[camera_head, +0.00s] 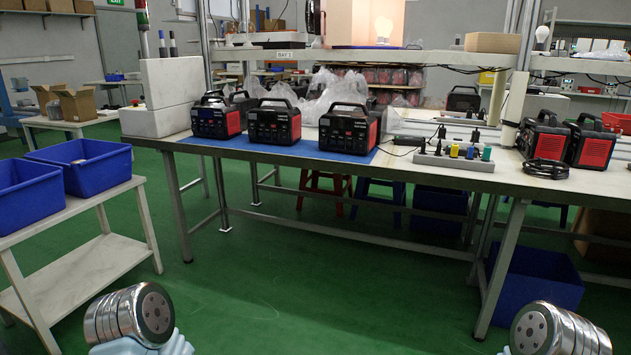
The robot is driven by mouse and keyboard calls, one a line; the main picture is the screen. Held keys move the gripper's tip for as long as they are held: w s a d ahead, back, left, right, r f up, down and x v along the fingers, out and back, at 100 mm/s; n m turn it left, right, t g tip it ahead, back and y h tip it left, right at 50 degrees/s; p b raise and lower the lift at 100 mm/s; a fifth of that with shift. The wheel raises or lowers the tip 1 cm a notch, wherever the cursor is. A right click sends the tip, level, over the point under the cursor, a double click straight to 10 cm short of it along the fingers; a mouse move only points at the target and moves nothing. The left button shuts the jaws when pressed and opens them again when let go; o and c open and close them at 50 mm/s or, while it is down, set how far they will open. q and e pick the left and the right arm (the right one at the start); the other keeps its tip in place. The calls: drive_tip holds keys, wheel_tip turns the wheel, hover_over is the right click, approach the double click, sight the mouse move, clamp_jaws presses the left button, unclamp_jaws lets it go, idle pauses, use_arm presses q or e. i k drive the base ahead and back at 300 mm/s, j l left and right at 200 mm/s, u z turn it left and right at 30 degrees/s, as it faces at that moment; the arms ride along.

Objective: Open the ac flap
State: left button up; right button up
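Three black and red power stations with top handles stand upright in a row on the worktable (430,172): a left one (208,121), a middle one (268,124) and a right one (343,131). Their dark fronts with small panels face me. They are too small to tell which part is the ac flap or whether it is open or closed. Silver rounded parts of my two arms show at the bottom left and bottom right corners, well short of the table. Neither gripper is in view.
A power strip (455,161) with plugs and two more power stations (546,143) (592,147) with a coiled black cable (546,169) are at the table's right. Blue bins (98,175) stand on a white cart (85,268) at left. Green floor before the table is clear.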

sight(283, 136)
drive_tip(key=i+j+u, duration=0.25)
drive_tip(key=i, duration=0.25)
drive_tip(key=i+j+u, duration=0.15)
drive_tip(key=i+u, duration=0.15)
drive_tip(key=i, duration=0.25)
drive_tip(key=i+j+z, duration=0.65)
drive_tip(key=j, duration=0.25)
drive_tip(key=j+z, duration=0.2)
drive_tip(key=j, duration=0.15)
drive_tip(key=i+j+z, duration=0.25)
drive_tip(key=k+j, duration=0.1)
